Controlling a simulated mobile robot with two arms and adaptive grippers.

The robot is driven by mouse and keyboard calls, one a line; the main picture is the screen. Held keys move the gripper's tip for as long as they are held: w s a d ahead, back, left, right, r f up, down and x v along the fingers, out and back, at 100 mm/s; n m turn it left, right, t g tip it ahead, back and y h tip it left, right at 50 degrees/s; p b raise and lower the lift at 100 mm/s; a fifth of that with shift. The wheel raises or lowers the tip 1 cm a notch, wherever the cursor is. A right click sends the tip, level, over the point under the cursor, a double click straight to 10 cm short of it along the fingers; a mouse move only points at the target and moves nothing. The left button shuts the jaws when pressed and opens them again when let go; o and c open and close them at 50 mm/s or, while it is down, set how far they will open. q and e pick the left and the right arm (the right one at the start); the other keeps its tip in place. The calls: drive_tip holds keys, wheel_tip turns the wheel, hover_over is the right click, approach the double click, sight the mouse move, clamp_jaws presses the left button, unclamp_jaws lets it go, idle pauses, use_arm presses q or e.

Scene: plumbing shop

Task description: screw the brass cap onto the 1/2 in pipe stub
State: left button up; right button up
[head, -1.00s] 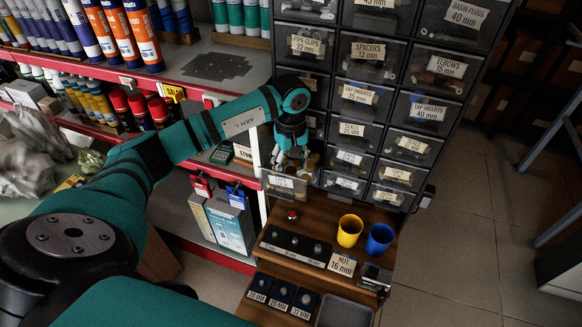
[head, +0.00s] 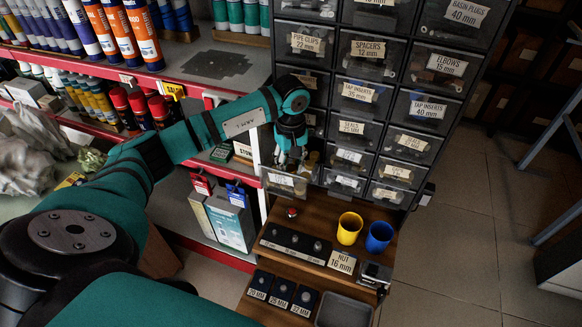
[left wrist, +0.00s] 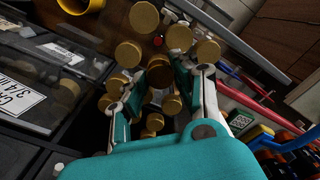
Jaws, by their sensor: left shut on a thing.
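My left gripper (head: 290,158) reaches down into an open drawer (head: 285,183) at the lower left of the drawer cabinet. In the left wrist view several brass caps (left wrist: 144,16) lie loose around its fingers. The left gripper (left wrist: 172,82) is shut on a brass cap (left wrist: 160,76), which is partly hidden between the fingers among other caps. In the head view the caps are small and dim beside the fingers. I cannot tell which thing is the 1/2 in pipe stub. My right gripper is not in view.
A wooden bench holds a black strip with pegs (head: 293,244), a yellow cup (head: 349,228), a blue cup (head: 379,236), a red knob (head: 292,212) and a grey tray (head: 343,311). Shelves of tubes and cans stand at left. The floor at right is mostly clear.

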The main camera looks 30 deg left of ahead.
sight(290, 169)
use_arm(q)
wheel_tip(290, 169, up, 12)
drive_tip(key=b, duration=0.3)
drive_tip(key=s+d+b, duration=0.4)
drive_tip(key=s, duration=1.3)
drive_tip(key=shift+s, duration=0.3)
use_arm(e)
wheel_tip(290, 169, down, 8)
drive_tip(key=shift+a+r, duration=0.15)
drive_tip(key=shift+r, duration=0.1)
use_arm(q)
drive_tip(key=shift+d, duration=0.15)
drive_tip(key=w+d+f+m, duration=0.2)
drive_tip(key=d+f+m, duration=0.7)
drive_tip(key=f+m, duration=0.1)
drive_tip(key=shift+w+f+m, duration=0.25)
drive_tip(key=shift+w+m, duration=0.05)
drive_tip(key=shift+m, duration=0.5)
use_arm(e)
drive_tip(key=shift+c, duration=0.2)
